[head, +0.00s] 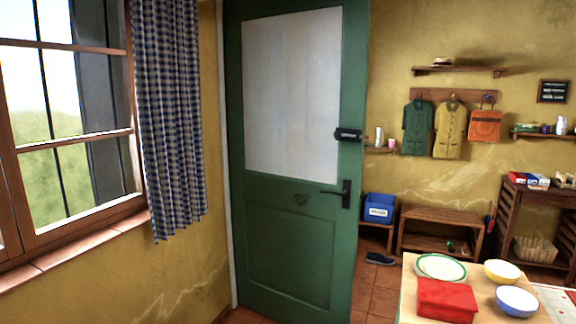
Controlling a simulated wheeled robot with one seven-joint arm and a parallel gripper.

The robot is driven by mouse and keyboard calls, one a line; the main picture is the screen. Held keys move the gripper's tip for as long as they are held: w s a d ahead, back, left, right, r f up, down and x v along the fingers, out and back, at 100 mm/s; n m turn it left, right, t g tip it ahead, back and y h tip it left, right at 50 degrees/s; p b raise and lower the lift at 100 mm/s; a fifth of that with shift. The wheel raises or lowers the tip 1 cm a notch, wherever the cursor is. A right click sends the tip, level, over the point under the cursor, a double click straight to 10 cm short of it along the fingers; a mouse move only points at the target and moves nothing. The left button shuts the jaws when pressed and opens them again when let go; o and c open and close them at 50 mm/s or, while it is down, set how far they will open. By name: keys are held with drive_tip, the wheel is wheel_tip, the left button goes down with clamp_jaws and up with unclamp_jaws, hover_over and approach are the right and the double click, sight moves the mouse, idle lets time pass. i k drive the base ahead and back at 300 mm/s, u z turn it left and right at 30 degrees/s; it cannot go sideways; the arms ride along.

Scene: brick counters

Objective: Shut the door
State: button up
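A green door (290,240) with a large pale upper panel (292,95) fills the middle of the head view. It stands upright and open. Its right edge is free, with room and tiled floor showing past it and no frame against it. A black lever handle (345,193) sits near that right edge, and a black lock box (348,134) is above it. The left edge meets a pale frame strip (231,240) beside the yellow wall. My gripper is not in view.
A window (65,120) with a checked curtain (170,110) is at left. A table (410,300) with a red box (446,299) and bowls stands at front right. A bench (440,215), blue bin (378,208) and shoe (380,259) are beyond the door. Some tiled floor (375,290) is clear between door and table.

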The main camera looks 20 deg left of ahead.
sight(295, 244)
drive_tip(key=u, duration=1.05)
drive_tip(key=i, duration=1)
